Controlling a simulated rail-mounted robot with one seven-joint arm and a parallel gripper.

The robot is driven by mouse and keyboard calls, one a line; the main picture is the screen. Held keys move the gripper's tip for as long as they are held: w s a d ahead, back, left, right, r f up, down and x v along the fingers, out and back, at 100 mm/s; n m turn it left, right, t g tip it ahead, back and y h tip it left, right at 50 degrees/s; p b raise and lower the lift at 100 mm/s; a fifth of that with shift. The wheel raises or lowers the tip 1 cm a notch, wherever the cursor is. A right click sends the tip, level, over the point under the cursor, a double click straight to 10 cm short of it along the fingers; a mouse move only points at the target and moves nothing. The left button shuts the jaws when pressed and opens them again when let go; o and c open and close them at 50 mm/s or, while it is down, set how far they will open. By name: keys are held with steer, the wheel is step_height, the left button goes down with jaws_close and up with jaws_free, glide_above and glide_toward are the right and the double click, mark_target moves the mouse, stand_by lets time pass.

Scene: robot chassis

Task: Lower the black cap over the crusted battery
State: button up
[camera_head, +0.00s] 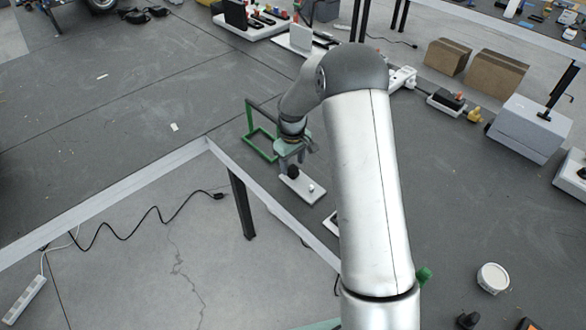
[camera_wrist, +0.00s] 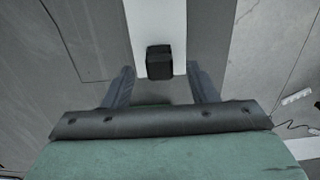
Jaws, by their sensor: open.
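A black block-like piece, which looks like the black cap (camera_wrist: 159,62), stands near one end of a white plate (camera_wrist: 153,20) in the wrist view. It also shows as a dark lump (camera_head: 293,172) on the plate in the head view. My gripper (camera_wrist: 162,82) is open, with one finger on each side of the black piece's line. The piece appears just beyond the fingertips, not gripped. In the head view my gripper (camera_head: 291,160) hangs over the plate's far end. A small pale knob (camera_head: 311,188) sits on the plate; I cannot tell if it is the crusted battery.
A green frame (camera_head: 262,143) stands close beside my gripper. The white table rail (camera_head: 265,192) runs just in front of the plate. A white round tub (camera_head: 493,278) and grey box (camera_head: 530,128) are to the right. The grey surface at left is mostly clear.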

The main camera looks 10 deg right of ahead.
mark_target(293, 166)
steer(key=shift+f, duration=1.5)
steer(key=c, duration=1)
steer(key=shift+c, duration=0.2)
steer(key=shift+r, duration=0.15)
